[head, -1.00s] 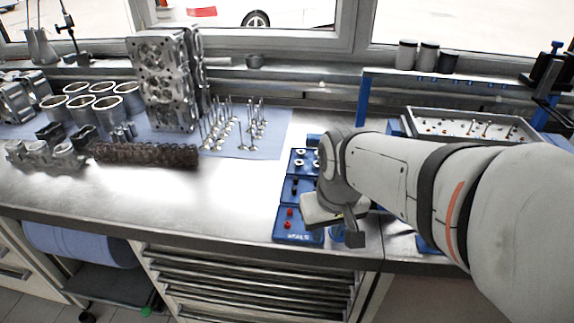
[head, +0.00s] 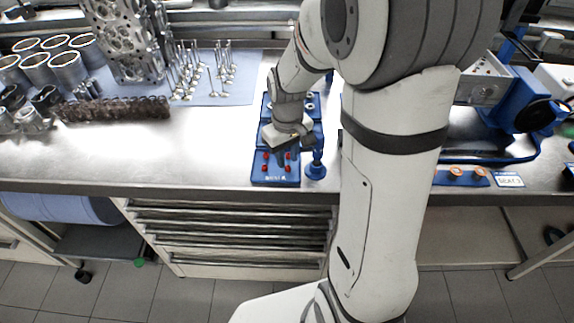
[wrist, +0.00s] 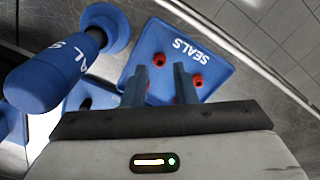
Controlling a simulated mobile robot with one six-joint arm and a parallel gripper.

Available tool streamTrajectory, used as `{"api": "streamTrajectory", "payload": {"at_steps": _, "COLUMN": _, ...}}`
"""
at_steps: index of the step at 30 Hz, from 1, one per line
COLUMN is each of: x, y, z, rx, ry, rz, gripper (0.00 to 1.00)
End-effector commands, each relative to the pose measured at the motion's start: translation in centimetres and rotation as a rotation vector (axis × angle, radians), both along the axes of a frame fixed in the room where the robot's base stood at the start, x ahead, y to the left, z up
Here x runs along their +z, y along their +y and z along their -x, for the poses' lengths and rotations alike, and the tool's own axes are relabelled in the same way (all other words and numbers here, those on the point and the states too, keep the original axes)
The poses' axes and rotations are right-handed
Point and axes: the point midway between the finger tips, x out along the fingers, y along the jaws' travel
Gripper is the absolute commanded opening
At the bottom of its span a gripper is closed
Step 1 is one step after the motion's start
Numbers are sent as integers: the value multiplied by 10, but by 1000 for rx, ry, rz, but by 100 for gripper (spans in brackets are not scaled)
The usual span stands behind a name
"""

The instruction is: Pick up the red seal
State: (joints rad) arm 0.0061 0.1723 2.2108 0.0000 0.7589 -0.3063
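Several small red seals sit on the blue tray marked SEALS (head: 275,179), at the front of the bench in the head view. A third is mostly hidden behind the right finger. My gripper (wrist: 160,74) is above the tray, its two fingers apart with a gap between them and nothing held. In the head view my gripper (head: 285,150) hangs over the tray's back half, pointing down.
A blue upright tool lettered SEAL (head: 316,165) stands just right of the tray; it looms at left in the wrist view (wrist: 45,78). Valves (head: 205,72) and a camshaft-like part (head: 115,109) are farther left. Bare bench (head: 190,145) lies left of the tray.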

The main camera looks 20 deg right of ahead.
Motion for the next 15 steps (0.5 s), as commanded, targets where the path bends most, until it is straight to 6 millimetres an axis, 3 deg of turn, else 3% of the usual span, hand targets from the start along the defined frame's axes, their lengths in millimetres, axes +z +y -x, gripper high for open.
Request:
{"api": "streamTrajectory", "payload": {"at_steps": 6, "x": -24, "y": -1, "z": 1, "rx": 0, "ry": 1, "rz": 0, "gripper": 25}}
{"api": "streamTrajectory", "payload": {"at_steps": 13, "x": -25, "y": -1, "z": 0, "rx": -1, "ry": -1, "rz": 0, "gripper": 25}}
{"api": "streamTrajectory", "payload": {"at_steps": 15, "x": -25, "y": -1, "z": 0, "rx": -1, "ry": -1, "rz": 0, "gripper": 20}}
